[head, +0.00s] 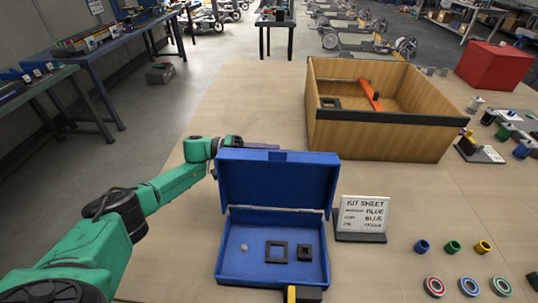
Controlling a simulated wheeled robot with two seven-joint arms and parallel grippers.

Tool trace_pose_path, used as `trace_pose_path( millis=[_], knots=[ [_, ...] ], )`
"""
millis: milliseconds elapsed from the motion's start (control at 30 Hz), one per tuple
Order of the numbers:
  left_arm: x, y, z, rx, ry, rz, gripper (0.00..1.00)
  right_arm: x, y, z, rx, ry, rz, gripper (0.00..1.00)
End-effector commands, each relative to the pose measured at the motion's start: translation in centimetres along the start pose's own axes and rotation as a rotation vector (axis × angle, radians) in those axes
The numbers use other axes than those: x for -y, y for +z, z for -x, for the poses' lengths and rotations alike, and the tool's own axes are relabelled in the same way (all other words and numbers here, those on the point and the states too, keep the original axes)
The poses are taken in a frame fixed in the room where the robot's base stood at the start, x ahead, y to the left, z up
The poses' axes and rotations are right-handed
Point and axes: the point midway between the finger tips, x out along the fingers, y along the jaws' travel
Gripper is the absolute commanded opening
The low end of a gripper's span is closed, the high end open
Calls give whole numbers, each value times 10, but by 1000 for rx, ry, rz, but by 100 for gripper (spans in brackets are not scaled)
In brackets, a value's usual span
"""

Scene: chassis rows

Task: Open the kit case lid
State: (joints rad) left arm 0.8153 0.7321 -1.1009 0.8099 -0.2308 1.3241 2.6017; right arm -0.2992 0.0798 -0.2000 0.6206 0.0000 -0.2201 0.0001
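The blue kit case (232,270) sits on the table in the head view, with its lid (277,188) raised and standing roughly upright at the back. Inside lie a larger black square recess or frame (267,251), a smaller one (298,253) and a small pale round spot (244,247). A yellow and black piece (291,295) is at the case's front edge. My green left arm reaches in from the left to behind the lid. Its gripper (258,146) is at the lid's top left, partly hidden, so its opening and any contact are unclear. My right gripper is not in view.
A kit sheet sign (364,214) stands right of the case. A wooden bin (385,142) with an orange bar (369,94) is behind. Colored rings (453,247) and bearings (469,286) lie at front right. A red box (492,66) is at back right.

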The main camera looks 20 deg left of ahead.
Motion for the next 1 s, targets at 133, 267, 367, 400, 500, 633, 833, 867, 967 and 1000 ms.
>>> trace_pose_path(
  millis=[133, 267, 367, 400, 500, 633, 833, 867, 967, 1000],
  knots=[
    [6, 2, 0, 5, -9, 13, 0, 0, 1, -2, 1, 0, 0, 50],
    [6, 2, 0, 7, -10, 15, 0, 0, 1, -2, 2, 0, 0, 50],
    [7, 3, -1, 8, -11, 15, 0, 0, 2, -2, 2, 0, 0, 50],
    [7, 3, -1, 8, -11, 15, 0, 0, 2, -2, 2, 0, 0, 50],
    [7, 3, -1, 8, -11, 15, 50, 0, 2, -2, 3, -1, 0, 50],
    [6, 2, -1, 7, -9, 13, 50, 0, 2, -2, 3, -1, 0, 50],
    [5, 1, 2, 4, -7, 11, 50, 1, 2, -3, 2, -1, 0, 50],
    [5, 1, 5, 4, -7, 11, 50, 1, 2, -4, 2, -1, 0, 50],
    [8, 1, 22, 1, -8, 11, 50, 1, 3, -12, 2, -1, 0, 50],
    [9, 1, 32, 0, -9, 10, 50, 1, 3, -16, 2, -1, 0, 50]
  ],
)
